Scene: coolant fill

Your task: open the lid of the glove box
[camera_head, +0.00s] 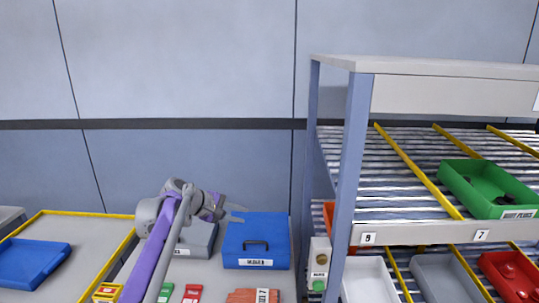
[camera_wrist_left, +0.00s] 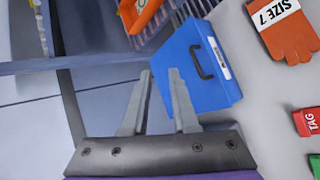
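A blue box (camera_head: 240,233) with a black handle and a white label on its front stands on the grey table; I take it for the glove box. Its lid looks shut. The label is too small to read. The box also shows in the left wrist view (camera_wrist_left: 218,88), beyond my fingertips and a little to the right. My left gripper (camera_head: 242,213) is at the box's upper left edge in the head view. In the left wrist view the gripper (camera_wrist_left: 160,72) has its fingers apart with nothing between them. I cannot tell whether it touches the box. My right gripper is not in view.
A grey box (camera_head: 200,246) stands left of the blue one, partly behind my arm. Orange gloves (camera_head: 242,296) marked size 7 lie in front. Red (camera_head: 192,293) and green tags lie nearby. A shelf rack (camera_head: 350,150) with bins stands close on the right.

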